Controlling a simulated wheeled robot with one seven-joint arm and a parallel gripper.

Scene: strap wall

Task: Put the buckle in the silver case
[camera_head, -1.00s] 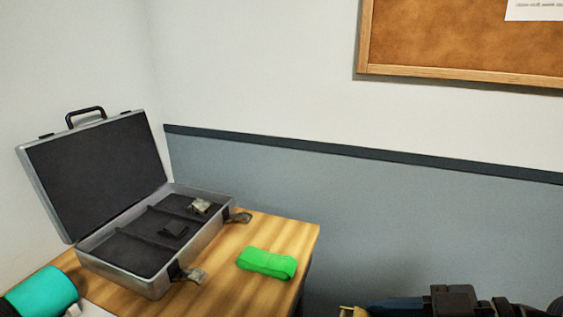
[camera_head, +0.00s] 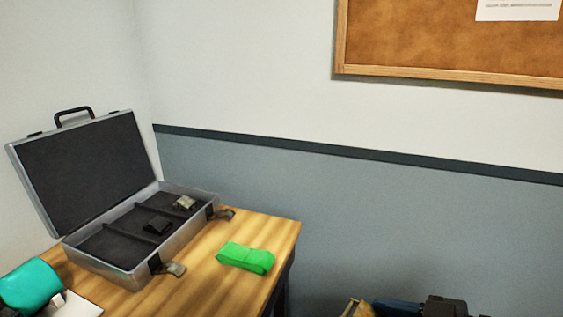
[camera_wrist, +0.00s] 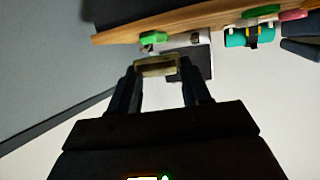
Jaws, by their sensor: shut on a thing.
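The silver case (camera_head: 190,233) stands open on the wooden table at the left in the head view, its lid leaning back. Its dark inside has dividers, and a black buckle-like piece (camera_head: 157,225) and an olive-grey one (camera_head: 185,203) lie in it. In the wrist view my gripper (camera_wrist: 157,68) is shut on a tan buckle (camera_wrist: 156,60), held between the fingertips. In the head view the tan buckle (camera_head: 357,308) shows at the bottom edge with part of my gripper, to the right of the table and apart from the case. Most of my gripper is cut off there.
A folded green strap (camera_head: 246,257) lies on the table (camera_head: 268,228) in front of the case's right end. A teal roll (camera_head: 30,284) and a white sheet (camera_head: 80,306) are at the lower left. A cork board (camera_head: 430,45) hangs on the wall. Space between table and gripper looks clear.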

